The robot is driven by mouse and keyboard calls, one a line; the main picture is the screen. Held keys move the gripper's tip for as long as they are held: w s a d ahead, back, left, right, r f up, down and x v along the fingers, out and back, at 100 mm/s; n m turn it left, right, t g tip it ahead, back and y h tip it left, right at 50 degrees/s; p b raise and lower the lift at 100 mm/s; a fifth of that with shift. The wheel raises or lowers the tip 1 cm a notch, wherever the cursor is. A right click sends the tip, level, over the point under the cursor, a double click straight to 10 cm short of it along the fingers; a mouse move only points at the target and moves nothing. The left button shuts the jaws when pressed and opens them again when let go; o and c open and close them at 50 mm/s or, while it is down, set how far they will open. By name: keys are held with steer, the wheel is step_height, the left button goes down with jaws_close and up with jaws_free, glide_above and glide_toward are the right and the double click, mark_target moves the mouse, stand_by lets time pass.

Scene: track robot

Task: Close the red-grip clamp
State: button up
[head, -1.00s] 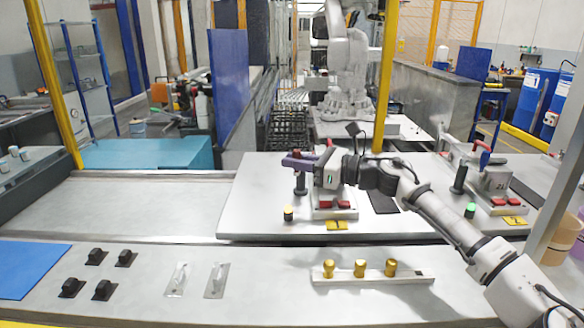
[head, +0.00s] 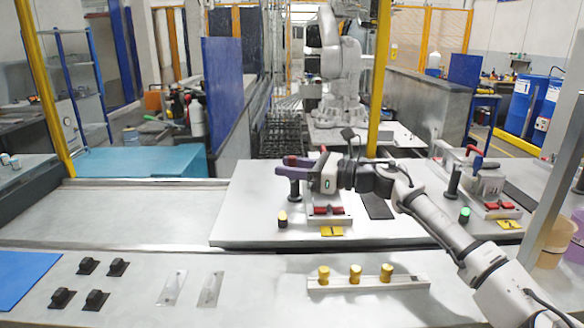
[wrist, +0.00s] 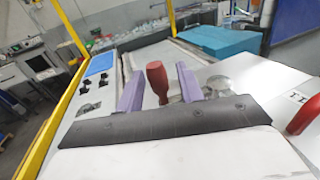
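The red grip (wrist: 157,80) of a clamp stands between my two purple fingers in the wrist view, with a visible gap on each side. My gripper (wrist: 158,88) is open around it, or just behind it; I cannot tell the depth. In the head view my gripper (head: 290,164) is over the left clamp station, by a black post (head: 294,188). The station has red pads (head: 328,211) and a yellow tag (head: 332,231) in front. My gripper and wrist hide much of this clamp.
A second station (head: 487,184) with a red handle (head: 475,150) stands to the right. A small lamp (head: 282,219) is left of the near station; a green lamp (head: 464,215) is by the second. Yellow knobs (head: 355,273) stand on a front rail. The panel at left (head: 140,212) is bare.

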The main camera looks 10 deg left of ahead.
steer(key=s+d+b, duration=0.1)
steer(key=d+b, duration=0.1)
steer(key=d, duration=1)
steer(key=shift+b, duration=0.3)
steer(key=shift+s, duration=0.1)
